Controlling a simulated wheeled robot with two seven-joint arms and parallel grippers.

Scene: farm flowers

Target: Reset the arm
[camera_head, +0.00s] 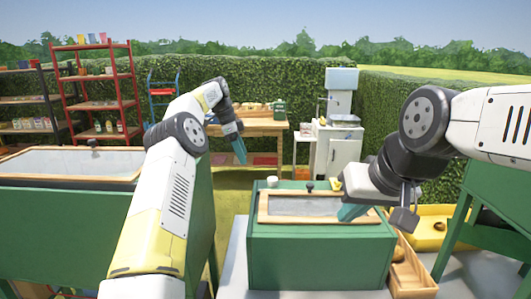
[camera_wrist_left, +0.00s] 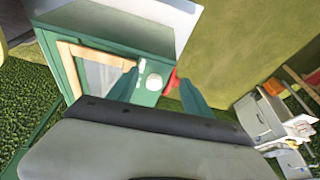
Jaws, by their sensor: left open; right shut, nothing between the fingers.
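My left arm reaches forward across the middle of the head view. Its gripper (camera_head: 240,155), with teal fingers, points down over the grass in front of the wooden bench, clear of everything. In the left wrist view the two teal fingers (camera_wrist_left: 160,91) stand apart with nothing held between them. My right arm comes in from the right. Its gripper (camera_head: 352,211) has its teal fingers shut and empty, appearing in front of the right part of the green box's glazed lid (camera_head: 300,206). I cannot tell whether they touch it.
The green box (camera_head: 320,262) stands front centre, with a white round knob near its back edge. A larger green planter (camera_head: 60,215) is at left. A yellow tray (camera_head: 428,238) and a wooden crate (camera_head: 412,278) are at right. Grass lies open between planter and box.

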